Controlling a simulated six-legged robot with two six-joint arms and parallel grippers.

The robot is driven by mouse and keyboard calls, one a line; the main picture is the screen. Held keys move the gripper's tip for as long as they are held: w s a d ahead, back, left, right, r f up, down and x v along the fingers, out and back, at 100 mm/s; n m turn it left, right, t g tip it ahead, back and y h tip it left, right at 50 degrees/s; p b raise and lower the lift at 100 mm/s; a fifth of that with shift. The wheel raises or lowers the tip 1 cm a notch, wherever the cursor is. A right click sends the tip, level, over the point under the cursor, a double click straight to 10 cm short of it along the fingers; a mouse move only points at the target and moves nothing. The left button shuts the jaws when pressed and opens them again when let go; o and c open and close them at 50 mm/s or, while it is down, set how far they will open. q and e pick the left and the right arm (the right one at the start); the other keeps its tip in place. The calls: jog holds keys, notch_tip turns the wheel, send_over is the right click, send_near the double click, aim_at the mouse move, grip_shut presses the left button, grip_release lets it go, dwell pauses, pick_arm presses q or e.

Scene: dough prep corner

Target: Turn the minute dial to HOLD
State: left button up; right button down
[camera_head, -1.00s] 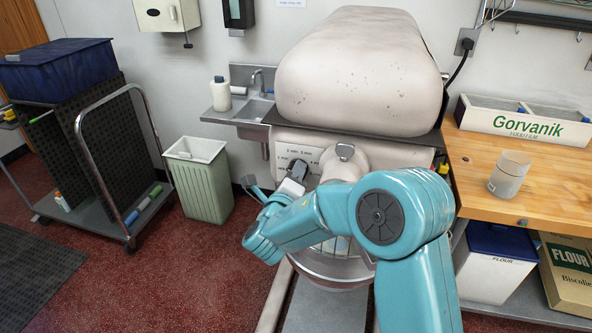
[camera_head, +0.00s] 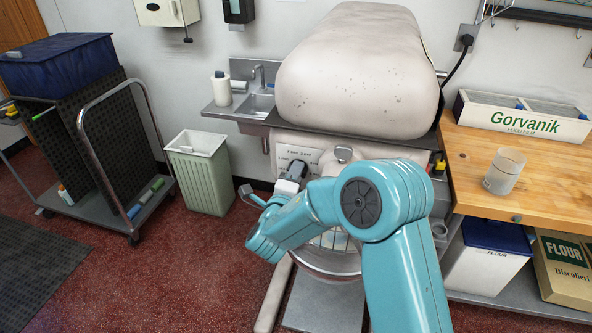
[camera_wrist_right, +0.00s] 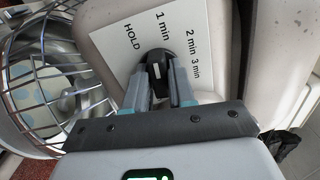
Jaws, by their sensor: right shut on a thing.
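The minute dial is a black knob (camera_wrist_right: 155,62) on a white label plate (camera_wrist_right: 112,35) printed HOLD, 1 min, 2 min and 3 min, on the front of the mixer. My right gripper (camera_wrist_right: 160,78) is shut on the knob, one finger on each side, in the right wrist view. I cannot tell which mark the knob points to. In the head view the dark knob (camera_head: 297,169) shows just beyond my right gripper (camera_head: 289,185), and my right arm hides much of the mixer's front. My left gripper is out of view.
The mixer's wire guard (camera_wrist_right: 60,75) and bowl are close to the left of the dial in the wrist view. A wooden bench (camera_head: 470,170) with a clear beaker (camera_head: 504,172) stands right. A green bin (camera_head: 199,178) and a cart (camera_head: 100,205) stand left, with open red floor between.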

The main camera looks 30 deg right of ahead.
jog(key=shift+n+p, duration=0.3)
jog(key=shift+n, duration=0.3)
jog(key=n, duration=0.3)
jog(key=shift+n+p, duration=0.3)
jog(key=shift+p, duration=0.05)
